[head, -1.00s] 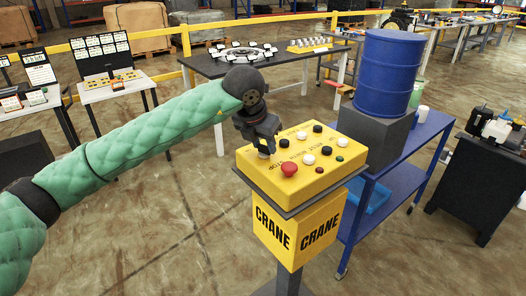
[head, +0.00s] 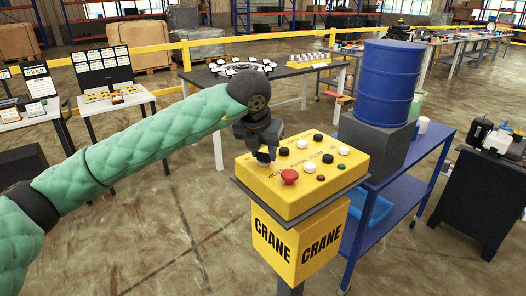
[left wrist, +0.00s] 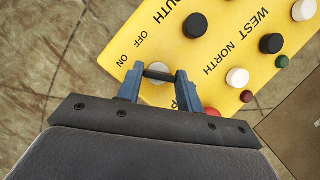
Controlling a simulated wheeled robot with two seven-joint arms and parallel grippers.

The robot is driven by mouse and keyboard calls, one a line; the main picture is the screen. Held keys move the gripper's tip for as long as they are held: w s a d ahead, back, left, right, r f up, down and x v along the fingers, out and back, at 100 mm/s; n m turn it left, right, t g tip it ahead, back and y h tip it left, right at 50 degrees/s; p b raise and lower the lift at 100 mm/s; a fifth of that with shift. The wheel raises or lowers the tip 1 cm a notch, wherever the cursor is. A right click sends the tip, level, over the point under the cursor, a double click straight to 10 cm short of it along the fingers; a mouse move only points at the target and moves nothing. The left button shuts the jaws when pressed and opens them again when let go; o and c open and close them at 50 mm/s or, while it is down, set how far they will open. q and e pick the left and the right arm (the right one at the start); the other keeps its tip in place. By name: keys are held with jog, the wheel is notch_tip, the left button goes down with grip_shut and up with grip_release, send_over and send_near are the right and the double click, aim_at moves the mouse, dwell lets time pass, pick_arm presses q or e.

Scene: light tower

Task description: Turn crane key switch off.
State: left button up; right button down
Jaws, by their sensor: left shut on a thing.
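The yellow crane control box (head: 330,185) stands on a post with CRANE lettering on its sides. It carries black, white, red and green buttons. In the left wrist view, the box top (left wrist: 205,65) shows ON and OFF marks beside the key switch. The dark key (left wrist: 160,73) of the switch lies between my left fingertips. My left gripper (left wrist: 158,80) is shut on this key, and its fingers hide part of the switch. In the head view, my left gripper (head: 263,158) reaches down at the box's left corner. My right gripper is not in view.
The red button (head: 289,176) sits close to the left gripper. A blue cart (head: 400,180) with a blue barrel (head: 384,80) stands right of the box. A dark table (head: 280,75) stands behind. The floor at the front left is clear.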

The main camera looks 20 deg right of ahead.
pick_arm(q)
jog(key=o, duration=1)
jog(key=shift+s+a+r, duration=0.1)
jog(key=shift+a+r, duration=0.05)
jog(key=shift+r, duration=0.35)
jog(key=shift+b+v, duration=0.6)
jog(key=shift+v, duration=2.75)
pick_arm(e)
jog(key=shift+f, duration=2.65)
